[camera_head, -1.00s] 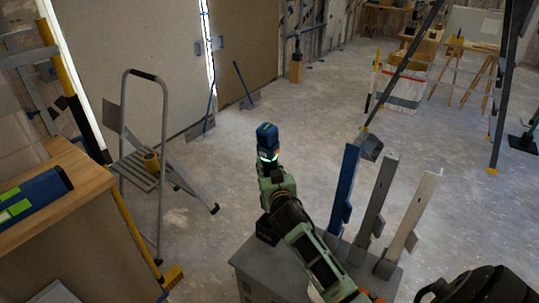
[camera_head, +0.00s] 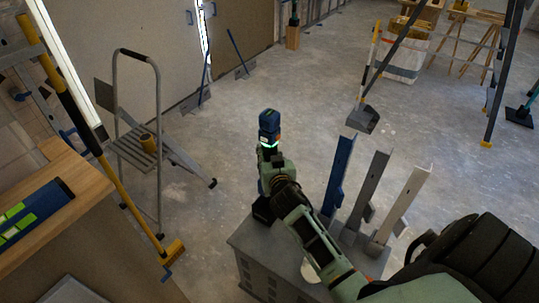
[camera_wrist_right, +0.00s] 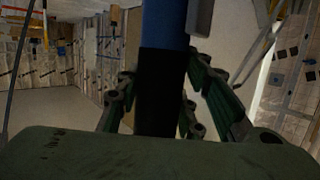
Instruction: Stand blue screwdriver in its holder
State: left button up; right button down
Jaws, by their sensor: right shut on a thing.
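My right gripper (camera_head: 266,180) is shut on the blue screwdriver (camera_head: 269,124), a power tool held upright. Its blue head with a bright green band shows above the hand. Its black foot (camera_head: 262,209) shows below, in front of the far left part of a grey box; I cannot tell if it touches. In the right wrist view the blue and black handle (camera_wrist_right: 163,60) runs vertically between the dark green fingers (camera_wrist_right: 165,95). Which thing is the holder is not clear; the grey box (camera_head: 255,250) bears blue (camera_head: 338,175), grey (camera_head: 369,185) and pale (camera_head: 402,205) uprights. My left gripper is out of view.
A wooden bench (camera_head: 85,180) and yellow-handled broom (camera_head: 172,252) are at the left. A dark pole with a grey scoop (camera_head: 362,119) stands beyond the box. The floor between is clear.

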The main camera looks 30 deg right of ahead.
jog(key=shift+f+b, duration=2.4)
jog(key=shift+f, duration=0.2)
jog(key=shift+f+b, duration=0.5)
jog(key=shift+f, duration=0.15)
jog(key=shift+f, duration=0.35)
jog(key=shift+f+b, duration=0.8)
jog(key=shift+b, duration=0.15)
jog(key=shift+f, duration=0.1)
jog(key=shift+f+b, duration=0.35)
jog(key=shift+b, duration=0.05)
jog(key=shift+f, duration=0.2)
jog(key=shift+f+b, duration=0.35)
jog(key=shift+b, duration=0.15)
jog(key=shift+a, duration=0.1)
dwell(0.3)
